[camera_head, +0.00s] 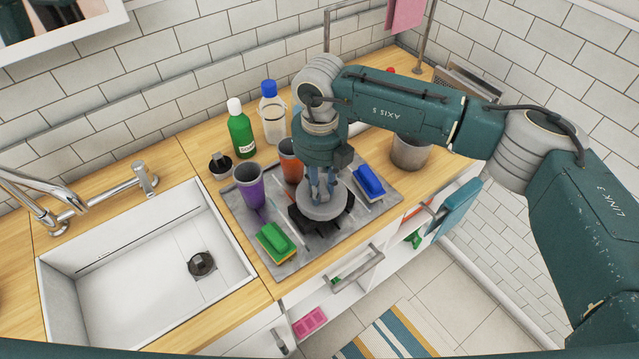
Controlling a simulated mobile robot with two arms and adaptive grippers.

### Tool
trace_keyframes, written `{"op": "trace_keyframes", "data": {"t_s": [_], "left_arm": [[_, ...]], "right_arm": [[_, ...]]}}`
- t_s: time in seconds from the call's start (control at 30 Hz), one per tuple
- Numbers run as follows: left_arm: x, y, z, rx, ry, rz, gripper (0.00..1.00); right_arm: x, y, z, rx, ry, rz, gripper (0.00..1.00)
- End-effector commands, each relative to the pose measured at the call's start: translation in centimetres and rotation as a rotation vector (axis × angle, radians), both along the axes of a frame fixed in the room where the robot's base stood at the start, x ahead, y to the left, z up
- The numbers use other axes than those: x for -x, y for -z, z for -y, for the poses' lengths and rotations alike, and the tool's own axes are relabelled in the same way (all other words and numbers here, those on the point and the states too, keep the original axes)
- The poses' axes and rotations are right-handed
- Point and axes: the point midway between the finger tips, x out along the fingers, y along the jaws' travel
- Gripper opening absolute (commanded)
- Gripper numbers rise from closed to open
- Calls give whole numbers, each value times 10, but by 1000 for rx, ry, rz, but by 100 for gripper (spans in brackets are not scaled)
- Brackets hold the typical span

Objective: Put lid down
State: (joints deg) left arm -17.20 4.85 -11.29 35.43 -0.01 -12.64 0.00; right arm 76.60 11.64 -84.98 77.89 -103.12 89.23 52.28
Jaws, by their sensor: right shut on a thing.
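My right gripper (322,188) points down over the grey mat and is shut on the lid, a round grey disc (308,209). The lid is directly under the fingers, over a black angular thing (334,227) on the mat (377,206). I cannot tell whether the lid touches it or hovers just above. A grey metal pot (408,153) stands on the counter to the right, partly behind my right arm. My left gripper is not in view.
A purple cup (249,187), an orange cup (291,165), a green sponge (275,241) and a blue brush-like item (369,182) surround the gripper. Green (240,132) and clear (273,117) bottles stand behind.

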Motion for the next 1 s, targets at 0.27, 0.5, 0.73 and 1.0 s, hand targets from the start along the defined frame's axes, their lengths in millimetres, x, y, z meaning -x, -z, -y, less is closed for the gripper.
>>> {"op": "trace_keyframes", "data": {"t_s": [0.27,0.5,0.73,1.0], "left_arm": [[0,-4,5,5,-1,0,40],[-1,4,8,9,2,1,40],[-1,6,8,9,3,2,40],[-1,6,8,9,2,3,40]], "right_arm": [[0,9,0,0,-1,1,0],[0,15,0,0,-1,0,0],[0,17,0,0,0,0,38],[0,17,0,1,0,0,45]]}}
